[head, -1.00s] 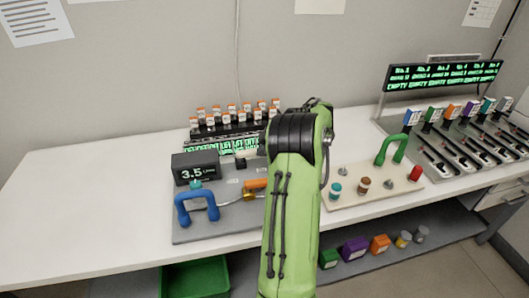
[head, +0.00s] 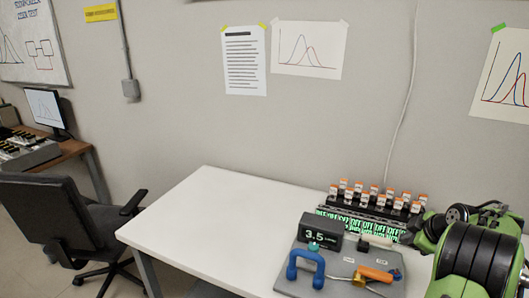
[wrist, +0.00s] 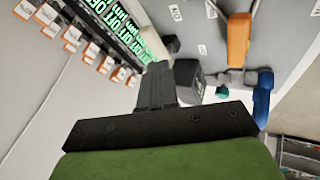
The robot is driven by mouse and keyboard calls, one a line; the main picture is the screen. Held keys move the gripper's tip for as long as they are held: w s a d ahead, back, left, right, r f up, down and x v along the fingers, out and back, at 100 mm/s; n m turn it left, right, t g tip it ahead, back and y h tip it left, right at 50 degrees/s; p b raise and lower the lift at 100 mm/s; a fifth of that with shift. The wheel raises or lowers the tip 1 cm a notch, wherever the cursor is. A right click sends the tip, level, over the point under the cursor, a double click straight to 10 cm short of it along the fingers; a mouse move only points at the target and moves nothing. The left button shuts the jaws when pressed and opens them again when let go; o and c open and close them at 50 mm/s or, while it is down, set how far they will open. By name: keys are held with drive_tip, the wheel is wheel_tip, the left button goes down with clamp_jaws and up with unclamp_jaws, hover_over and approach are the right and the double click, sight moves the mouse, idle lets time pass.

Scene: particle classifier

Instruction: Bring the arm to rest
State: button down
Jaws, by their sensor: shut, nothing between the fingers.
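My gripper (wrist: 157,76) shows in the wrist view as dark fingers closed together, with nothing between them. It is over the bench, apart from the things seen beyond it. In the head view my green and black arm fills the lower right corner, and the gripper itself is hidden behind it or cannot be made out.
The white bench (head: 215,215) is bare on its left. A grey board (head: 330,284) carries a 3.5 display (head: 320,232), a blue handle (head: 305,266) and an orange handle (head: 375,275). Behind stand orange-topped vials (head: 375,192). An office chair (head: 50,225) is at left.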

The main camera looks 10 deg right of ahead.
drive_tip(key=s+a+r+m+p, duration=0.1)
drive_tip(key=a+r, duration=0.4)
drive_tip(key=a, duration=0.4)
drive_tip(key=s+a+r+m+y+p, duration=0.1)
drive_tip(key=a+r+m, duration=0.1)
drive_tip(key=a+r, duration=0.45)
drive_tip(key=s+a+r+m+p, duration=0.15)
drive_tip(key=a+r, duration=0.25)
drive_tip(key=a, duration=0.6)
drive_tip(key=s+a+m+g+p, duration=0.1)
drive_tip(key=s+a+m, duration=0.1)
drive_tip(key=s+a, duration=0.4)
drive_tip(key=s+a+f+m+p, duration=0.1)
drive_tip(key=s+a, duration=0.4)
drive_tip(key=s, duration=0.7)
drive_tip(key=shift+s+a+m+g+p, duration=0.25)
drive_tip(key=shift+a+m+g+p, duration=0.1)
drive_tip(key=shift+a+g+p, duration=0.1)
